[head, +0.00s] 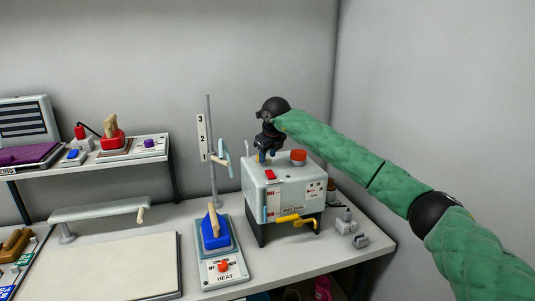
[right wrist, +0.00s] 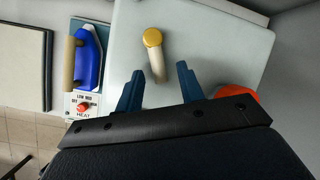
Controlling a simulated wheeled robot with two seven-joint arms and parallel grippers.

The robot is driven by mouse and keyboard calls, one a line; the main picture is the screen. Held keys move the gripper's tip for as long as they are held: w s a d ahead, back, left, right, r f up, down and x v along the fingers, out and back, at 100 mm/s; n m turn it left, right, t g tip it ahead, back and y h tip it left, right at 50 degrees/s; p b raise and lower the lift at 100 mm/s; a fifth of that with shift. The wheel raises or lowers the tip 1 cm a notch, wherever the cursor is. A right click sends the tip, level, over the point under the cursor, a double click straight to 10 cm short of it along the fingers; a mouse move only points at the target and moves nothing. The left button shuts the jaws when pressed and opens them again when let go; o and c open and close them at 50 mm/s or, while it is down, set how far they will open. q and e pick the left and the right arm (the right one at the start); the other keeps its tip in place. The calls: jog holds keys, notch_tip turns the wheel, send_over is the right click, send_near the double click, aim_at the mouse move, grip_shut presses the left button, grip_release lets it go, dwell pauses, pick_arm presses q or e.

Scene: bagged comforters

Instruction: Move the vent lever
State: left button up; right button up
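The grey boiler box (head: 268,197) stands on the table with my right gripper (head: 265,154) above its top. In the right wrist view a short beige lever with a yellow round cap (right wrist: 153,38) sticks up from the box top (right wrist: 215,40); it looks like the vent lever. In that view my right gripper (right wrist: 160,88) is open, its two blue fingers apart. The lever's lower end shows between the fingertips, its cap beyond them; I cannot tell whether they touch. The red-orange knob (head: 298,155) is right of the gripper. My left gripper is not in view.
A yellow handle (head: 290,218) is on the box front. A blue iron (head: 215,230) on a heat base stands left of the box, by a pole with a numbered scale (head: 201,138). Small grey fittings (head: 346,224) lie at right. A pressing board (head: 115,268) fills the left table.

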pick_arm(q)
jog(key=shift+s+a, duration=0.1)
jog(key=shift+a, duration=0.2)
pick_arm(e)
jog(key=shift+w+a+f, duration=0.1)
jog(key=shift+f, duration=0.15)
grip_shut()
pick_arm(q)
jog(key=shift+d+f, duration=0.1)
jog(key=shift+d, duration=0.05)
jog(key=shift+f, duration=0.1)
